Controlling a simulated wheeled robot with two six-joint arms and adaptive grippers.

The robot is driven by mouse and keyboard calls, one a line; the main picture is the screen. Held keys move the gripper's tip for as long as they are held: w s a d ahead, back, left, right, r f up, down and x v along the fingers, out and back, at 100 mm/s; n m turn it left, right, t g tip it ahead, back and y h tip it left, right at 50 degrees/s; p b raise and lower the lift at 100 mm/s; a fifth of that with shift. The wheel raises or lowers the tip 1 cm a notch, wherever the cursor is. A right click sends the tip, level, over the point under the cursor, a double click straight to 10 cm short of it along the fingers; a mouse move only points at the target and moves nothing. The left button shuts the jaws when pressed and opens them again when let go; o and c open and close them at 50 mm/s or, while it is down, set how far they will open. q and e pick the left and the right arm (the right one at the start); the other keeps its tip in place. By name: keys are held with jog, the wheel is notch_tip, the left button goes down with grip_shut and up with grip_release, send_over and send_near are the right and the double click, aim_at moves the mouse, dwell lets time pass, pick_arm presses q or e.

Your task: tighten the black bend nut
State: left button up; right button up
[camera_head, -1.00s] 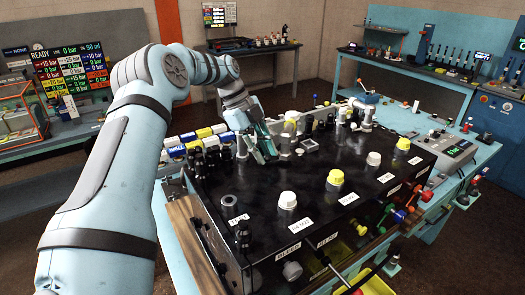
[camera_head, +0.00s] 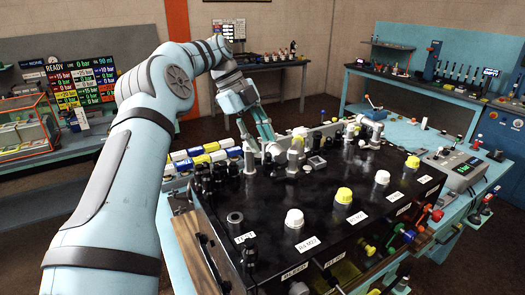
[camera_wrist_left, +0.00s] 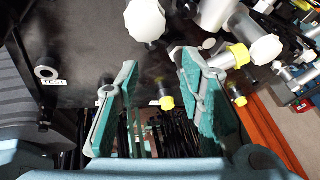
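My left gripper (camera_head: 262,148) is over the far left edge of the black box, pointing down. In the left wrist view its two teal-padded fingers (camera_wrist_left: 158,70) are apart with nothing gripped between them. Several black fittings (camera_head: 205,182) stand along the box's left edge. I cannot tell which of them is the black bend nut; the gripper may hide part of it. My right gripper is not in view.
The black box (camera_head: 275,205) bears white caps (camera_head: 294,218) and yellow caps (camera_head: 344,195). Pale pipe fittings (camera_head: 294,150) stand close beside the left gripper. A row of coloured blocks (camera_head: 195,158) lies behind the box's left side. A grey meter (camera_head: 455,168) stands at right.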

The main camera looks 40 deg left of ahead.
pick_arm(q)
notch_tip(320, 180, up, 5)
send_over(272, 175)
jog(key=a, duration=0.3)
jog(key=s+d+r+m+t+y+b, duration=0.1)
jog(key=s+d+r+m+y+b, duration=0.2)
jog(key=s+m, duration=0.65)
jog(key=w+f+m+b, duration=0.1)
jog(key=w+f+m, duration=0.2)
jog(key=f+m, duration=0.1)
jog(key=w+f+m+y+b, duration=0.1)
jog(key=w+f+m, duration=0.2)
jog(key=f, duration=0.3)
jog(key=w+f+m+t+y+b, duration=0.1)
jog(key=w+f+m, duration=0.1)
jog(key=f+m, duration=0.3)
jog(key=shift+w+d+f, duration=0.15)
jog(key=shift+w+d, duration=0.1)
jog(key=shift+w, duration=0.15)
jog(key=shift+w+a+f, duration=0.15)
jog(key=shift+w+f, duration=0.15)
jog(key=shift+f, duration=0.15)
jog(key=shift+s+r, duration=0.1)
grip_shut()
jog(key=shift+a+r+m+p, duration=0.1)
jog(key=shift+m+p, duration=0.25)
jog(key=shift+m, duration=0.1)
grip_release()
